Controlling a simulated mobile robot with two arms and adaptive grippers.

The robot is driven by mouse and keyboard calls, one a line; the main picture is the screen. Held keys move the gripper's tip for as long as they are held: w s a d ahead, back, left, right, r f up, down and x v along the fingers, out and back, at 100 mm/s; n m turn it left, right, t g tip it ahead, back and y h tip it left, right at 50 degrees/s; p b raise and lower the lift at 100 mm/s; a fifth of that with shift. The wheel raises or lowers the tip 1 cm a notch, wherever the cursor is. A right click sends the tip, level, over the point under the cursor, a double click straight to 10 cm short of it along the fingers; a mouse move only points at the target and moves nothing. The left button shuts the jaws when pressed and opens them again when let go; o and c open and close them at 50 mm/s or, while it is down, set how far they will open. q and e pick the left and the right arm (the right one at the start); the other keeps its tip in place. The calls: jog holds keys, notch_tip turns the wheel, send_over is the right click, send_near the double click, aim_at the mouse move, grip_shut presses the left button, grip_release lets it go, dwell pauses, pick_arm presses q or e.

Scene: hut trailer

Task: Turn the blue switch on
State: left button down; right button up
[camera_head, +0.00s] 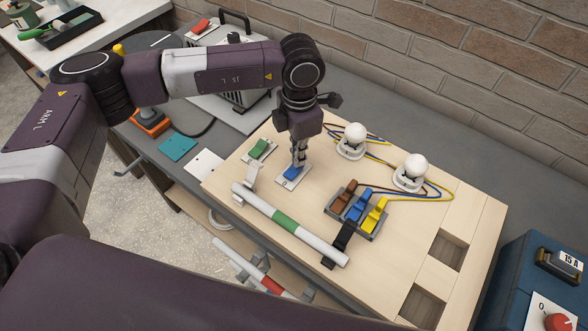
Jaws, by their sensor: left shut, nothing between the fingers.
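A blue switch (292,173) sits on a white plate on the light wooden board (395,257). My left gripper (298,163) points down from above and is shut and empty, its fingertips at the blue switch. I cannot tell if they touch it, and they hide part of it. Whether the switch is on or off is not clear. Two white bulbs (356,133) (414,164) stand in sockets at the board's back and look unlit. My right gripper is not in view.
A green switch (259,149) is left of the blue one. A grey block with brown, blue and yellow levers (357,208) is to the right, wired to the bulbs. A white and green tube (285,222) lies in front. A blue box (520,275) stands at right; a brick wall is behind.

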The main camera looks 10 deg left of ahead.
pick_arm(q)
jog(key=shift+f, duration=0.2)
jog(key=shift+r+p, duration=1.2)
jog(key=shift+r, duration=2.35)
